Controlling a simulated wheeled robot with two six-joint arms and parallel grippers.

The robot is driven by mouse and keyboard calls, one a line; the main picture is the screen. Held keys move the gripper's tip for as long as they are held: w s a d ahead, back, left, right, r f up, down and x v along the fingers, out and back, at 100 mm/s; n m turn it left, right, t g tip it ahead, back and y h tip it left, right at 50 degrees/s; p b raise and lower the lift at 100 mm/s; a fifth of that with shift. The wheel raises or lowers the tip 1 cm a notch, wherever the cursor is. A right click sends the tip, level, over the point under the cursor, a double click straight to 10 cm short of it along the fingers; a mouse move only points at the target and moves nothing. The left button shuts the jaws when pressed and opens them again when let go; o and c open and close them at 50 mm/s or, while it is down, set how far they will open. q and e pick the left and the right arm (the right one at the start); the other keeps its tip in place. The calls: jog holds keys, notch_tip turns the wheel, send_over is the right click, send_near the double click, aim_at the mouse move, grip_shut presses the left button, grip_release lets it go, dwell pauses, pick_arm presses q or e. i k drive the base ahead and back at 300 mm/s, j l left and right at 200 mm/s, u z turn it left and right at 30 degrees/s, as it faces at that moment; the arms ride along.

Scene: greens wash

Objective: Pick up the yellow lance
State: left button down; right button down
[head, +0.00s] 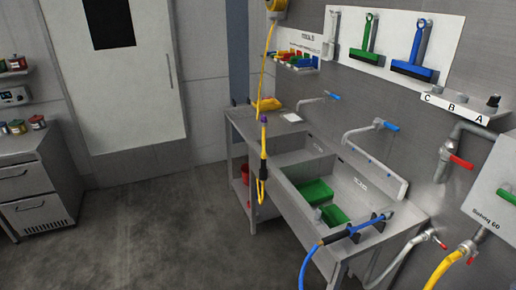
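A yellow and black lance (263,140) with a purple tip hangs near the left front of the sink bench. A yellow hose (265,60) runs down from a yellow reel (277,5) at the top of the picture, and a yellow loop shows at the lance's lower end. I cannot tell from this view whether the lance touches the bench or hangs free of it. Neither of my grippers is in view.
A steel sink bench (238,122) stands along the right wall, with green items (314,191) in its basins. A blue lance (356,229) with a blue hose lies across its near end. A red bucket (245,173) sits below. The floor (150,215) to the left is clear.

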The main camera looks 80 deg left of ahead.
aim_at(263, 157)
jog(key=u, duration=2.5)
jog(key=i+j+z, duration=0.75)
jog(key=j, duration=0.3)
jog(key=i+j+z, duration=0.25)
jog(key=i+j, duration=0.1)
jog(key=j, duration=0.1)
